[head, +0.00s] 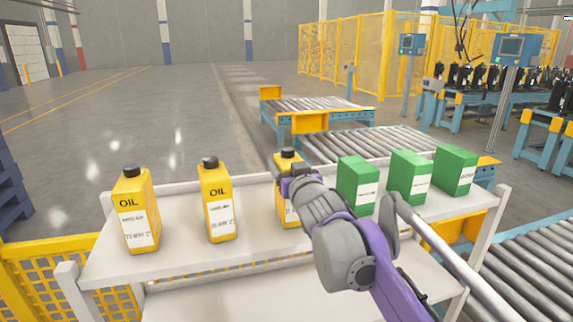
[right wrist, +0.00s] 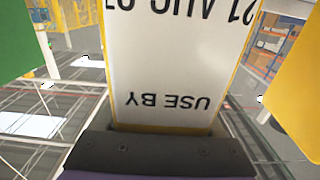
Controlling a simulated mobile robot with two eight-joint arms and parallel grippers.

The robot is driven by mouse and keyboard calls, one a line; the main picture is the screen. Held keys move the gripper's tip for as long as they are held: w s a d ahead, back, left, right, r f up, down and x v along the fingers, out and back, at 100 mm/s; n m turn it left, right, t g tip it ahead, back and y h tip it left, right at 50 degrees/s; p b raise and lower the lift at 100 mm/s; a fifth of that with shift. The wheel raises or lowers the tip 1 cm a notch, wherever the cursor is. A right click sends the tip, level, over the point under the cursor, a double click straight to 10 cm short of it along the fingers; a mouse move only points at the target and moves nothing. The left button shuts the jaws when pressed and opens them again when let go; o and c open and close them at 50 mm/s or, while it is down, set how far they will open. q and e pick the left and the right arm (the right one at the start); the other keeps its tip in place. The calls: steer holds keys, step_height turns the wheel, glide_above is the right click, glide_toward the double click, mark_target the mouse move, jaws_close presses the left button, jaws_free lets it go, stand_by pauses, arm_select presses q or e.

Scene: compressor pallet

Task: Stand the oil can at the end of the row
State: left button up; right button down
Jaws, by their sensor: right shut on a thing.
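Three yellow oil cans with black caps and white labels are in a row on a white shelf top (head: 200,262). The left can (head: 138,215) and the middle can (head: 216,205) stand upright. The third oil can (head: 281,208) is upright at the right end of these, in line with them. My right gripper (head: 293,180) is shut on its upper part. The arm hides its right side, and I cannot tell whether its base touches the shelf. Its label (right wrist: 180,60) fills the right wrist view, upside down, above a dark gripper finger. My left gripper is not in view.
Three green boxes (head: 357,182), (head: 409,175), (head: 455,169) stand on the shelf right of the held can, with a gap between. Roller conveyors (head: 370,143) lie behind. A yellow mesh guard (head: 35,285) is at the left front. Bare shelf lies between the cans.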

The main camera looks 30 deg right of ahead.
steer(key=shift+c, duration=1.7)
jaws_free()
steer(key=shift+f, duration=0.1)
steer(key=o, duration=0.3)
steer(key=shift+o, duration=0.2)
steer(key=shift+r, duration=0.2)
steer(key=b+v, duration=0.1)
steer(key=v, duration=1.1)
steer(key=shift+b, duration=0.3)
steer(key=shift+f, duration=0.1)
steer(key=shift+f, duration=0.1)
